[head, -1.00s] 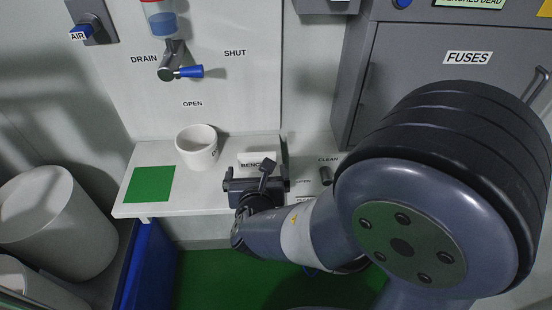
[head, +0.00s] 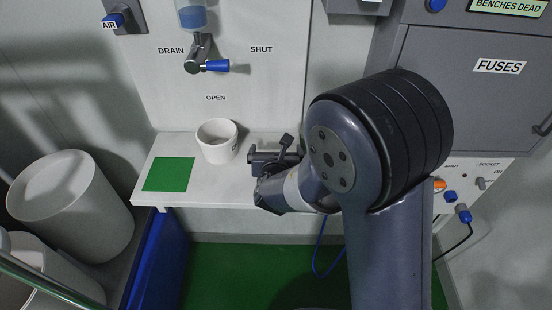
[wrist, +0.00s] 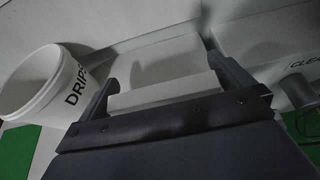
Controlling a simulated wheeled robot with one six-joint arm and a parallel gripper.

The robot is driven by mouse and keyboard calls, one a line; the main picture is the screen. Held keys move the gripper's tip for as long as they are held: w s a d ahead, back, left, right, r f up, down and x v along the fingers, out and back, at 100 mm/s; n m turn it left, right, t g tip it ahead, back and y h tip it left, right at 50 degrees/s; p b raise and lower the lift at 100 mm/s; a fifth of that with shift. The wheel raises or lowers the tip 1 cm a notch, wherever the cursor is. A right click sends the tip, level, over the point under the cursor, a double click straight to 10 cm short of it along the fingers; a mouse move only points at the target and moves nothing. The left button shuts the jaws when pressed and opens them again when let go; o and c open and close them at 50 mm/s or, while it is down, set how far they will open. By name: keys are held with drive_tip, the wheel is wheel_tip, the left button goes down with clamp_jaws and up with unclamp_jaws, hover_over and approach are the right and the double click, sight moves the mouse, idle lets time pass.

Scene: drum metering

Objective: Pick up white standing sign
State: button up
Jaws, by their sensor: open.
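The white standing sign (wrist: 155,92) shows in the wrist view as a plain white block between the fingers of my gripper (wrist: 160,70). One dark finger is on each side of it; I cannot tell whether they touch it. My gripper is open. In the head view my gripper (head: 275,160) is over the white shelf (head: 205,190), right of the white mug (head: 217,142), and it hides the sign there. The lettering of the sign is not visible now.
The mug, marked DRIPS in the wrist view (wrist: 45,85), stands close left of my gripper. A green square (head: 169,174) lies at the shelf's left. A grey cylindrical fixture (wrist: 298,92) is close on the right. The wall with the drain valve (head: 200,60) rises behind.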

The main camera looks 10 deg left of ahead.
drive_tip(key=shift+c, duration=0.6)
drive_tip(key=c, duration=0.6)
